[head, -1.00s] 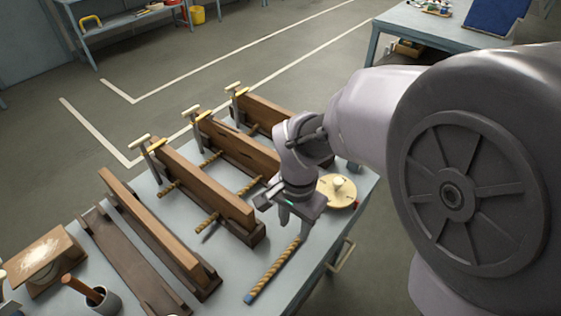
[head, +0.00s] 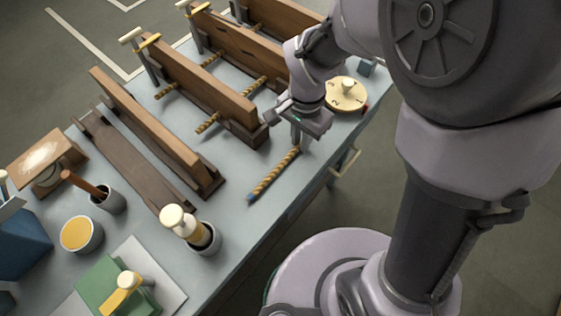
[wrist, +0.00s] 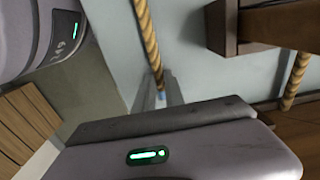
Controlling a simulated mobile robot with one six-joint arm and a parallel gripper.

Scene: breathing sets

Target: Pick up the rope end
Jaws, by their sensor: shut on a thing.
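A short twisted tan rope (head: 274,174) with a blue tip lies slanting near the table's front edge in the head view. My gripper (head: 298,149) points down at the rope's upper right end and is shut on it. In the wrist view the rope (wrist: 149,40) runs down from the top edge to between my fingers (wrist: 168,93). A blue-grey patch shows there at its end. The fingers partly hide the gripped end, and I cannot tell whether it is clear of the table.
Wooden beam frames (head: 200,85) with ropes through them stand left of my gripper. A round numbered dial (head: 345,95) sits close on the right. A pot with a brush (head: 203,240), a yellow bowl (head: 81,234) and a green block (head: 112,285) stand nearer. Bare table lies around the rope.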

